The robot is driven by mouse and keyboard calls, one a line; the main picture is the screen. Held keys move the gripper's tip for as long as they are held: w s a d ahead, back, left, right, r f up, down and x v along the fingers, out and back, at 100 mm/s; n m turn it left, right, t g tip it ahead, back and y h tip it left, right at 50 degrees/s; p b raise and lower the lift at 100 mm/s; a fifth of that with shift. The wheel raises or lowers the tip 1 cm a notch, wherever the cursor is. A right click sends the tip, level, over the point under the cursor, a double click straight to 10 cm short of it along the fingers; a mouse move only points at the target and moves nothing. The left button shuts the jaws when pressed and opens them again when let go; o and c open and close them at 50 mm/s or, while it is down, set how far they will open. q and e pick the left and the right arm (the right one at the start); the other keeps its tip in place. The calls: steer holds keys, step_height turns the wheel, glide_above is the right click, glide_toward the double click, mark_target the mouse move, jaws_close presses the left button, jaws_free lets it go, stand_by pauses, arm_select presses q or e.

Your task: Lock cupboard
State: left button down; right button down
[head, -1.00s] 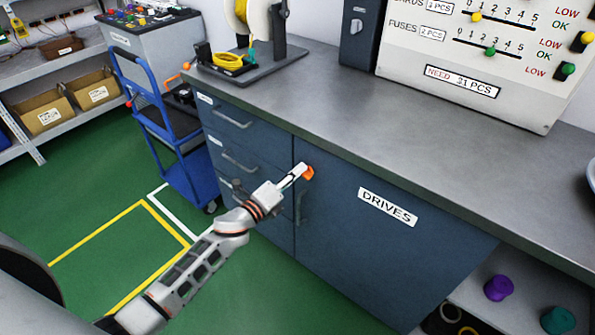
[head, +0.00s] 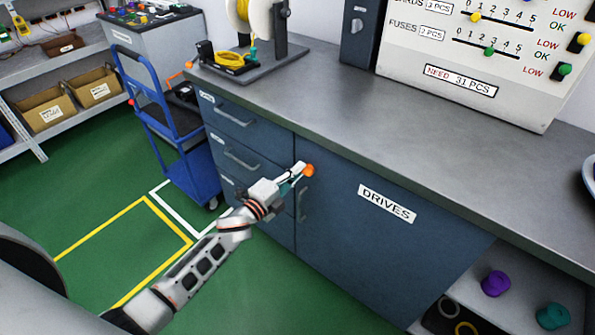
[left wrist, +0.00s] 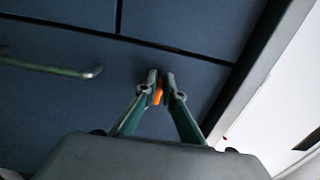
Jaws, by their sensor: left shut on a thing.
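The cupboard (head: 345,240) is a dark blue door marked DRIVES under the grey worktop, and it looks closed. A small orange key or knob (head: 310,170) sits near its upper left corner. My left gripper (head: 301,171) is shut on this orange piece, close to the door face. In the left wrist view, the two fingertips (left wrist: 160,78) meet around the orange piece (left wrist: 158,97), mostly hidden between them. The door's bar handle (head: 301,204) is just below the gripper; a handle (left wrist: 75,71) also shows in the left wrist view. My right gripper is not in view.
Drawers (head: 238,160) with bar handles are left of the door. A blue trolley (head: 190,165) stands further left. The worktop (head: 390,110) overhangs above the gripper. An open shelf (head: 520,280) with small coloured items is at right. Green floor is clear before the cupboard.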

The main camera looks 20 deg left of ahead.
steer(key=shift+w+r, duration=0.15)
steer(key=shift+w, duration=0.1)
arm_select(q)
steer(key=c, duration=2.2)
jaws_free()
steer(key=shift+o, duration=0.2)
steer(key=v, duration=1.2)
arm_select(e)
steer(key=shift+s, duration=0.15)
